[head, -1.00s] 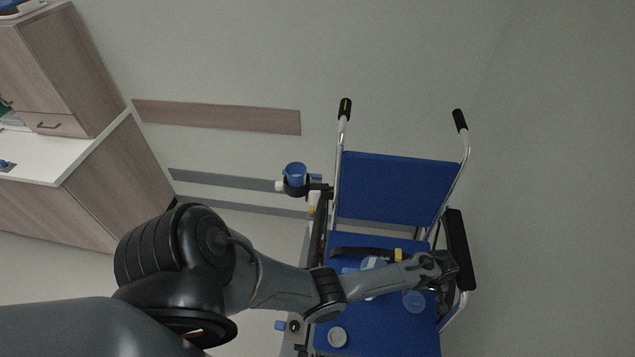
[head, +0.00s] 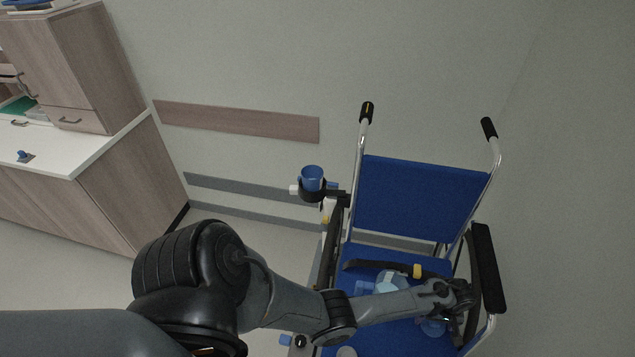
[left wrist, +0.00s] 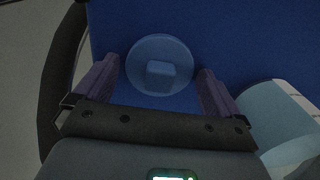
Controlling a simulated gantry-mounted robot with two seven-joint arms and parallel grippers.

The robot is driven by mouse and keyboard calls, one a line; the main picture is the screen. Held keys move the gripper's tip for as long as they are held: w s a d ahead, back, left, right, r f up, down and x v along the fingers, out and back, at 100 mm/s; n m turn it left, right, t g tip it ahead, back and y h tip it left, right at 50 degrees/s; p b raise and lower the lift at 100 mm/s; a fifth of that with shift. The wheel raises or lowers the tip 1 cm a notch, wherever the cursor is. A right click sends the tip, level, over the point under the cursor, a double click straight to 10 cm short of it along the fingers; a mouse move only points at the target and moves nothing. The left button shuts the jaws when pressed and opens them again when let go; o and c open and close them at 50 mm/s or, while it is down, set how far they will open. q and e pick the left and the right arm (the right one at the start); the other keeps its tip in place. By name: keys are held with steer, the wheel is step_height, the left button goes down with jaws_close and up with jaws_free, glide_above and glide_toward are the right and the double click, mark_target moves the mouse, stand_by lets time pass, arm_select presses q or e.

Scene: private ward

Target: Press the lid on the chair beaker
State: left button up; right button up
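The chair beaker (head: 312,176) is a blue cup upright in a dark holder at the wheelchair's left side in the head view. Its top looks uncovered. A round translucent blue lid with a square raised knob (left wrist: 160,66) lies on the blue seat in the left wrist view. It also shows on the seat in the head view (head: 432,328), partly hidden by my arm. My left gripper (head: 462,297) is over the right side of the seat. In the left wrist view its two fingers (left wrist: 158,88) are open, with the lid between and just beyond them, apparently untouched. My right gripper is out of view.
A light blue container (left wrist: 275,125) lies right of the fingers on the seat (head: 385,338). A dark strap with a yellow buckle (head: 417,271) crosses the seat. The right armrest (head: 487,268) stands close to my gripper. A pale round item (head: 346,352) shows at the bottom edge.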

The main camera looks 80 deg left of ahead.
arm_select(q)
steer(key=c, duration=0.9)
steer(key=shift+c, duration=0.2)
steer(key=shift+r+p, duration=1.7)
steer(key=shift+p, duration=0.35)
steer(key=shift+r, duration=0.1)
steer(key=shift+r+p, duration=0.8)
steer(key=shift+p, duration=0.1)
step_height(320, 180, up, 3)
steer(key=p, duration=0.3)
steer(key=shift+r+p, duration=0.15)
steer(key=shift+p, duration=0.2)
steer(key=shift+f, duration=0.2)
